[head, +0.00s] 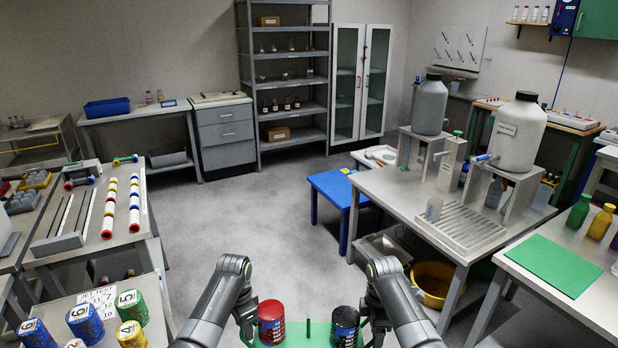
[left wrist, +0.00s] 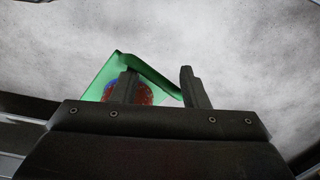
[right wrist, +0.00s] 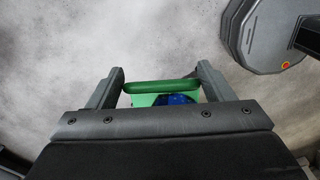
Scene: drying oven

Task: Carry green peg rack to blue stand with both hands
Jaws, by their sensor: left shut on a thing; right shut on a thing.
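The green peg rack (head: 308,339) is low at the bottom middle of the head view, partly cut off by the edge. A short green peg rises from its middle, between a red-topped can (head: 271,322) and a black-topped can (head: 345,326). My left gripper (head: 248,335) is shut on the rack's left side; a green bar (left wrist: 150,75) lies between its fingers. My right gripper (head: 370,334) is shut on the right side, with a green handle (right wrist: 162,86) between its fingers.
A grey table (head: 395,190) with two large jugs stands to the right of the blue stand. A yellow basin (head: 433,280) is under it. Tables with coloured cans (head: 86,322) are at the left. The grey floor (head: 260,215) ahead is open.

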